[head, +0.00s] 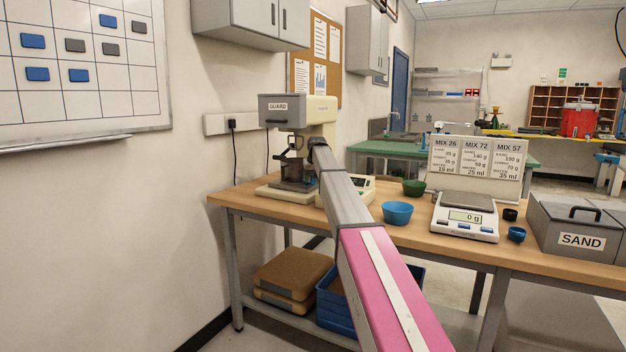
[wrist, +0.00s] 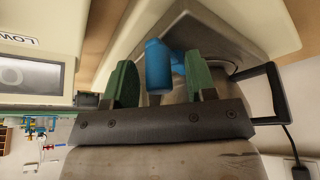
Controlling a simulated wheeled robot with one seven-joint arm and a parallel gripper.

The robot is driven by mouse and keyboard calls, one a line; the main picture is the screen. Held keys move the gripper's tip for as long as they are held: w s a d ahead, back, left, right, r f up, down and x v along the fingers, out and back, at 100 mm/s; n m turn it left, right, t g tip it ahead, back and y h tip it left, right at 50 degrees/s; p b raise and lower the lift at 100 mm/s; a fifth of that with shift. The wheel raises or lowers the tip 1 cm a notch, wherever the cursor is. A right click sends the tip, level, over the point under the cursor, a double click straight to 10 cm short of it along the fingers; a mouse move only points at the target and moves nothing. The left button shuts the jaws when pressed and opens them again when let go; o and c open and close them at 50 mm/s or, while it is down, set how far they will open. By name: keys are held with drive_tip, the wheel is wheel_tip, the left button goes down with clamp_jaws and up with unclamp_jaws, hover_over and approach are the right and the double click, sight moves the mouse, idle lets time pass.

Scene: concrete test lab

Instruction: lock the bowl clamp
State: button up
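The mixer (head: 322,108) stands at the left end of the bench, its grey panel marked GUARD (head: 279,109). The bowl (head: 290,170) sits under the mixer head, partly hidden by its frame. In the wrist view, a blue lever-like part (wrist: 158,66), seemingly the bowl clamp's handle, lies between the two green fingers of my gripper (wrist: 160,82). The fingers stand apart with a visible gap on the left side; contact on the right cannot be told. In the head view my arm reaches the mixer and its end hides the clamp.
A black loop handle (wrist: 275,90) stands close right of the fingers in the wrist view. On the bench are a blue bowl (head: 397,213), a green bowl (head: 414,187), a scale (head: 465,222) reading 0 g and a SAND bin (head: 580,221). The wall is close behind the mixer.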

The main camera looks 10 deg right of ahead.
drive_tip(key=v, duration=1)
drive_tip(key=shift+s+r, duration=0.2)
drive_tip(key=shift+r, duration=0.1)
